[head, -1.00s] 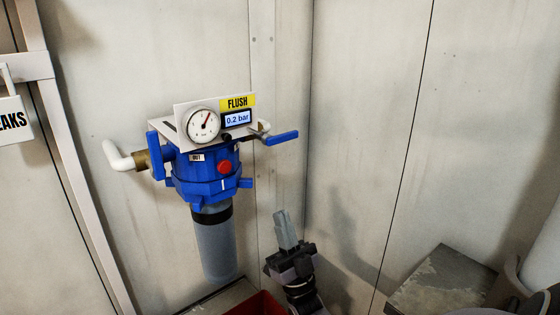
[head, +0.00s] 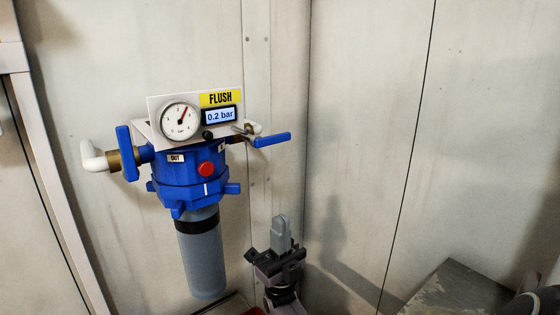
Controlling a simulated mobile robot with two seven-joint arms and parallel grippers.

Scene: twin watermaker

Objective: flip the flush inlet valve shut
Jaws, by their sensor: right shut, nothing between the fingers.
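The flush filter housing (head: 190,178) is blue with a grey bowl and hangs on the wall left of centre. The flush inlet valve's blue lever (head: 271,139) sticks out to the right from the housing's right side, roughly level and in line with the pipe. A second blue lever (head: 127,153) stands upright on the left, by the OUT label. My right gripper (head: 281,229) is below and slightly right of the inlet lever, pointing up, shut and empty, apart from the lever. My left gripper is not in view.
A panel above the housing carries a gauge (head: 180,121), a display (head: 220,116) reading 0.2 bar and a FLUSH label. A red button (head: 206,169) is on the housing front. A grey worn surface (head: 458,289) is at bottom right. The wall right of the lever is clear.

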